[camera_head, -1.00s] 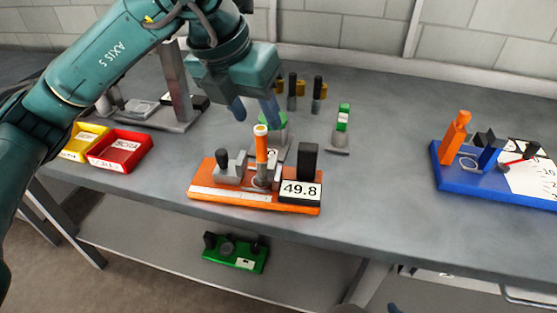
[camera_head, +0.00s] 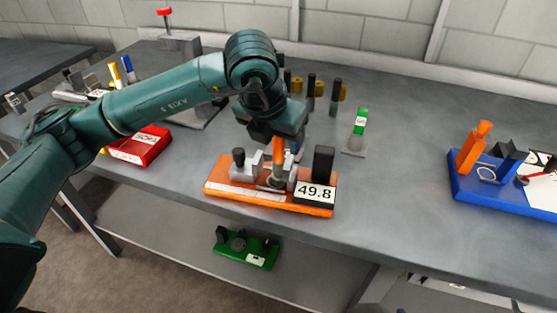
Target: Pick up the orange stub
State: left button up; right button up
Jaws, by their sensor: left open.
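The orange stub (camera_head: 278,152) stands upright on the orange fixture (camera_head: 240,191), between a small grey block with a black knob and a black block with a "49.8" label. My left gripper (camera_head: 284,146) is open and points down at the stub from above. Its dark body hides the stub's top end. A bluish finger shows just right of the stub; the other finger is hard to make out. I cannot tell whether the fingers touch the stub. My right gripper does not show.
A red tray (camera_head: 140,148) lies left of the fixture. Black-topped pegs and a green-topped piece (camera_head: 361,121) stand behind it. A blue fixture (camera_head: 500,195) with an orange post is at the right. A green fixture (camera_head: 245,250) sits on the lower shelf. The tabletop between the fixtures is clear.

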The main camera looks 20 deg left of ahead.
pick_arm(q)
jog(key=shift+w+f, duration=0.25)
jog(key=shift+f, duration=0.45)
jog(key=shift+c, duration=0.5)
grip_shut()
